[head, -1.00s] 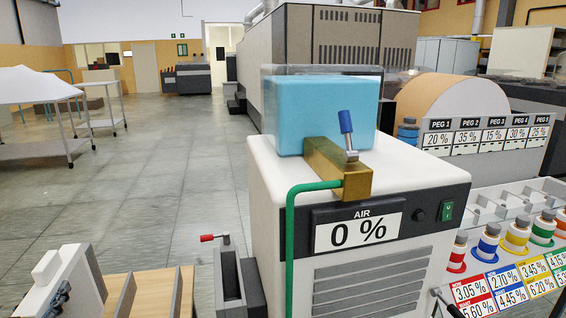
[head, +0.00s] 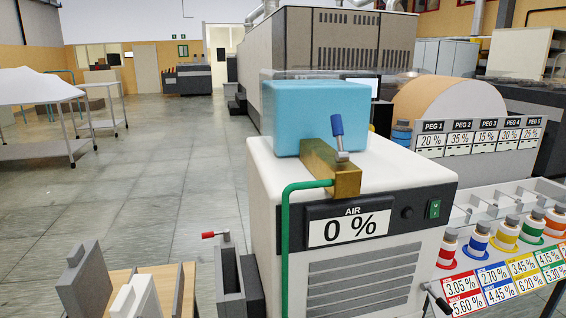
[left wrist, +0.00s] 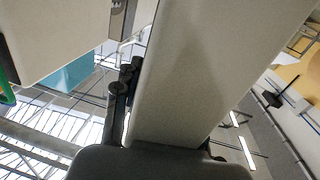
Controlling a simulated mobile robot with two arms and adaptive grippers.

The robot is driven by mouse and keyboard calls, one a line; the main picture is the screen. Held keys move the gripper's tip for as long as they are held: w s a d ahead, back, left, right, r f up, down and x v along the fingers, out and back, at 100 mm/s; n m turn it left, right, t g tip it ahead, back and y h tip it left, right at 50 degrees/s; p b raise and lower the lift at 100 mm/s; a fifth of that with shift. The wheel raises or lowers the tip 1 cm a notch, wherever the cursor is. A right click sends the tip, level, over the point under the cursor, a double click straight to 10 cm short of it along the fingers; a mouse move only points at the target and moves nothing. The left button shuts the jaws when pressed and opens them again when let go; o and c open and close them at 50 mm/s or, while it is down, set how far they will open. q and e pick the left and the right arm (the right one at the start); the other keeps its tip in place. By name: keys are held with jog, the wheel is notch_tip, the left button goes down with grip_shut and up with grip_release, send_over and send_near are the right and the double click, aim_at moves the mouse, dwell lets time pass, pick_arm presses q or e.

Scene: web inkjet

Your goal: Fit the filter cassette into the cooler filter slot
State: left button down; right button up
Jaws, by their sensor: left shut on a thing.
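The white filter cassette (left wrist: 185,70) fills the middle of the left wrist view. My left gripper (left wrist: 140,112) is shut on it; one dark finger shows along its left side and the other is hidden. In the head view a pale cassette (head: 137,299) with a raised tab stands at the lower left, apart from the cooler; no gripper shows there. The cooler (head: 262,215) is a white box reading AIR 0 %. The filter slot appears to be the narrow grey holder (head: 230,272) on its left side, with a red-handled lever (head: 210,235). My right gripper is not in view.
A wooden rack (head: 163,285) with grey dividers and a grey tabbed plate (head: 85,282) stands left of the slot. A blue tank (head: 315,110), brass valve (head: 330,170) and green hose (head: 286,240) are on the cooler. Ink bottles (head: 477,237) stand right; floor is open left.

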pick_arm(q)
jog(key=s+d+r+m+h+p, duration=0.1)
jog(key=s+d+r+h, duration=0.15)
jog(key=d, duration=0.95)
jog(key=s+f, duration=0.3)
jog(key=s, duration=0.5)
jog(key=shift+s+y, duration=0.25)
jog(key=shift+y, duration=0.2)
jog(key=shift+d, duration=0.1)
